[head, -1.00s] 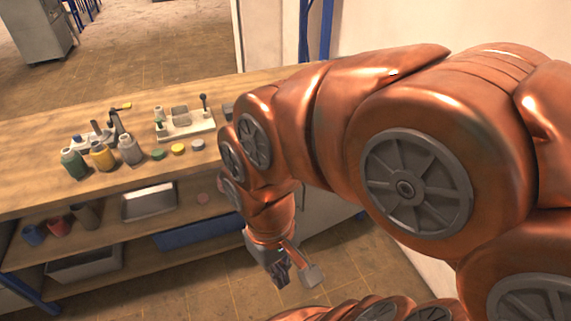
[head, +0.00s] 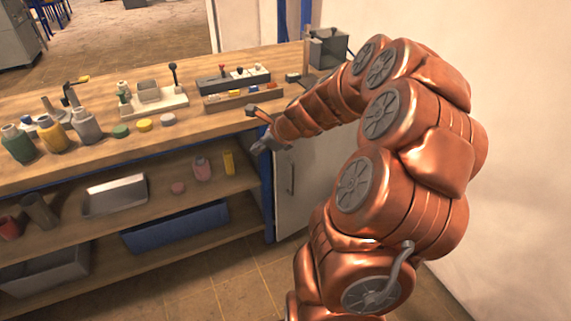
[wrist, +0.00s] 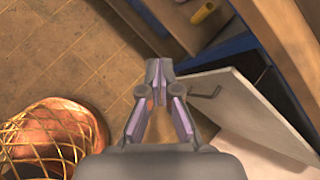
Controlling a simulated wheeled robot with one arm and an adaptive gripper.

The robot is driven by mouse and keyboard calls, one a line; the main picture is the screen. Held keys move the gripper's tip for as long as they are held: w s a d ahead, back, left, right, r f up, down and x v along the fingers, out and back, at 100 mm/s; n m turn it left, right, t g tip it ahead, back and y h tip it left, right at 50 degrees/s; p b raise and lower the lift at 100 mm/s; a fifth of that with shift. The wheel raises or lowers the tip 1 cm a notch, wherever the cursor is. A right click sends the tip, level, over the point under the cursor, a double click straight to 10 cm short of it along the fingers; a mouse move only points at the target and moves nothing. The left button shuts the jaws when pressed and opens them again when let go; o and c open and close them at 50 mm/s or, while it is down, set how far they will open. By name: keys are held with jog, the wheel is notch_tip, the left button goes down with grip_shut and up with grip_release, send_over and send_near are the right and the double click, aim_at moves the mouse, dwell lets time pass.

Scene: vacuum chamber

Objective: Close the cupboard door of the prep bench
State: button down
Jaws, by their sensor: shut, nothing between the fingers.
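The prep bench (head: 150,142) has a pale grey cupboard door (head: 306,180) at its right end, with a thin bar handle (head: 291,178). In the wrist view the door (wrist: 245,112) stands ajar, with a dark gap between it and the blue frame. Its handle (wrist: 207,92) shows there too. My arm hides the door's upper right part.
The benchtop holds bottles, coloured lids, a fixture board (head: 152,101) and small trays near the back. Open shelves with a blue bin (head: 176,228) and a metal tray (head: 115,194) lie left of the cupboard. A wall (head: 510,140) is at the right. Floor in front is clear.

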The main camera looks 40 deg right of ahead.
jog(key=s+d+f+m+h+b, duration=0.2)
jog(key=d+f+m, duration=0.2)
jog(key=d, duration=0.4)
jog(key=s+d+f+m+h+b, duration=0.1)
jog(key=s+d+f+m, duration=0.1)
jog(key=d+f+m, duration=0.45)
jog(key=n, duration=0.2)
send_near(282, 154)
jog(key=shift+t, duration=0.4)
jog(key=x, duration=0.4)
jog(key=shift+s+a+f+b, duration=0.15)
jog(key=shift+s+f+b, duration=0.05)
jog(key=shift+f+b, duration=0.15)
jog(key=shift+w, duration=0.75)
jog(key=shift+r, duration=0.1)
